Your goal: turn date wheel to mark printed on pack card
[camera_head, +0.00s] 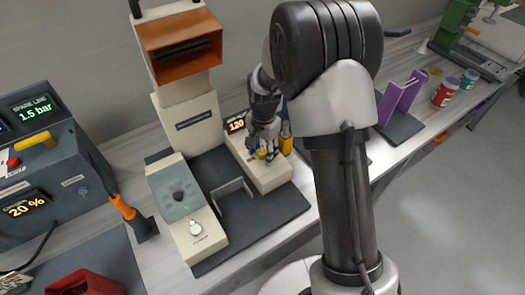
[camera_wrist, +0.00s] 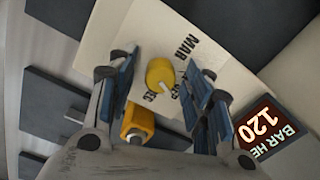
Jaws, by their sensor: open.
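A round yellow knob (camera_wrist: 160,74), which looks like the date wheel, sits on a cream panel (camera_wrist: 115,40) in the wrist view. Black print beside it reads "MAR", with other letters partly covered. My gripper (camera_wrist: 163,88) is open, its blue finger pads on either side of the knob; contact is not clear. A second yellow block (camera_wrist: 138,121) shows lower between the fingers. In the head view my gripper (camera_head: 263,140) is over the cream unit (camera_head: 270,178), close to the small yellow knob (camera_head: 262,154). I cannot make out the pack card or its mark.
A "BAR HEAT" display reading 120 (camera_wrist: 268,130) is right of the fingers. An orange-headed machine (camera_head: 180,45) rises behind left. A cream box with a teal window (camera_head: 178,190) stands left; a purple holder (camera_head: 400,98) and cans (camera_head: 446,92) lie right.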

